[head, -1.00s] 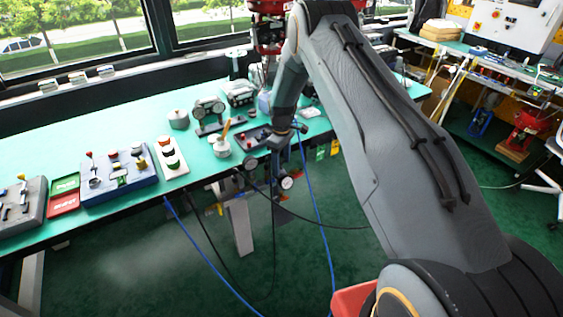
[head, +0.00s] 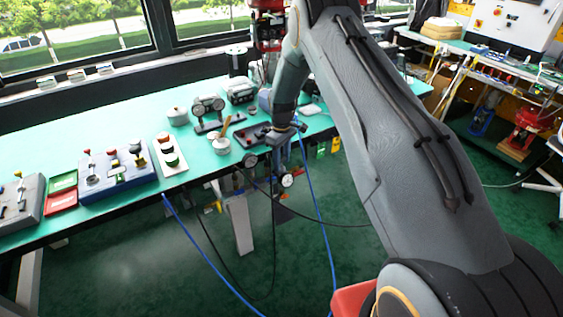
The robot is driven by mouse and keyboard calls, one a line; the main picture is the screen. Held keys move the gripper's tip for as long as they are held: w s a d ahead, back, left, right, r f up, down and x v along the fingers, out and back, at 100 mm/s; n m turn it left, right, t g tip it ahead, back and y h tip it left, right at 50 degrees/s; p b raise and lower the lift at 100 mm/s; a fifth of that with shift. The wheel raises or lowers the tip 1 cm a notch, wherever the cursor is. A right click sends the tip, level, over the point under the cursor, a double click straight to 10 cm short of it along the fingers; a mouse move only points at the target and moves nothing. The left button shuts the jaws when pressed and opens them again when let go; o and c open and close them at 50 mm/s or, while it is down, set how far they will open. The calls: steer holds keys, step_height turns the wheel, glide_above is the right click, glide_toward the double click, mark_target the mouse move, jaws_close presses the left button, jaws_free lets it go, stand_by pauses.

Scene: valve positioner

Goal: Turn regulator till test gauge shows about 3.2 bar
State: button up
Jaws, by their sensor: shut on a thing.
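My gripper (head: 277,138) is at the end of the downward-reaching arm, at the front edge of the green bench. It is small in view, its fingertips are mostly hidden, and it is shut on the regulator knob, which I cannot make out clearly. A round white-faced gauge (head: 286,180) sits just below it, in front of the bench edge. Another round gauge (head: 250,160) is to its left at the bench edge. The dials are too small to read, and I cannot tell which is the test gauge.
Blue and black hoses (head: 312,200) hang in front of the bench.

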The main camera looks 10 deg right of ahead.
mark_target(282, 159)
steer(key=m+b, duration=0.4)
steer(key=m, duration=0.2)
steer(key=m+b, duration=0.3)
steer(key=m, duration=0.3)
steer(key=shift+r+m, duration=0.1)
steer(key=shift+m, duration=0.2)
stand_by(0.4)
steer(key=o, duration=1)
steer(key=shift+d, duration=0.1)
steer(key=shift+o, duration=0.2)
steer(key=shift+r, duration=0.15)
step_height(282, 159, up, 7)
steer(key=shift+r+b, duration=0.2)
steer(key=shift+b, duration=0.65)
